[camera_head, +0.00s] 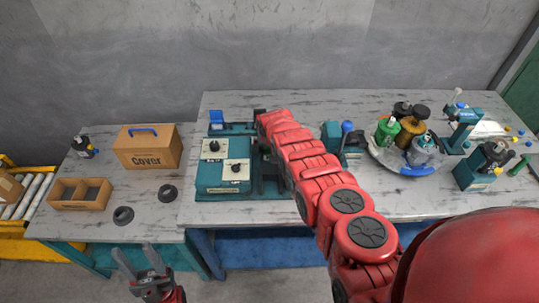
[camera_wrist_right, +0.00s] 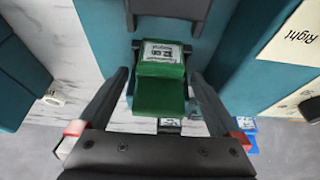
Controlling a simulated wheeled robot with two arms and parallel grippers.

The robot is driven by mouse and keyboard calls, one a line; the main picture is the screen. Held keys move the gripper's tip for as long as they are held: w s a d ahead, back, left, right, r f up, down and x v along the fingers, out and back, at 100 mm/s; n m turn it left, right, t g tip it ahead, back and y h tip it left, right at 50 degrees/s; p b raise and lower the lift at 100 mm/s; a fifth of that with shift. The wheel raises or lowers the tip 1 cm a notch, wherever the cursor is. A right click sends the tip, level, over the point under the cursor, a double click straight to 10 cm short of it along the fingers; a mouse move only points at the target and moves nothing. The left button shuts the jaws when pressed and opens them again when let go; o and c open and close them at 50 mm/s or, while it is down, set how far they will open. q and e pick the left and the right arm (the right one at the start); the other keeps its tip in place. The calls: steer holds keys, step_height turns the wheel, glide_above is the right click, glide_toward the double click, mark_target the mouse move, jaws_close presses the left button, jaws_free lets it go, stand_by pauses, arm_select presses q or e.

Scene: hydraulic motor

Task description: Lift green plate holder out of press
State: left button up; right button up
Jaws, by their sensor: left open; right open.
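The green plate holder (camera_wrist_right: 160,95) shows in the right wrist view as a green block with a white printed label on top. It sits in the teal press (camera_wrist_right: 110,30), below a dark part of it. My right gripper (camera_wrist_right: 160,76) is open, with one finger on each side of the holder; I cannot tell whether they touch it. In the head view the teal press (camera_head: 268,183) is partly covered by my right arm, and the green holder is hidden there. My left gripper (camera_head: 142,262) is open and empty, low in front of the left table.
A teal control box (camera_head: 222,180) with black knobs stands left of the press. A round tray (camera_head: 385,155) with bottles stands to the right. The left table holds a cardboard box (camera_head: 148,150), a divided wooden tray (camera_head: 80,204) and two black rings (camera_head: 123,215).

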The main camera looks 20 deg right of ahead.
steer(key=shift+r, duration=0.1)
steer(key=shift+c, duration=0.2)
steer(key=c, duration=1.5)
steer(key=shift+r, duration=0.1)
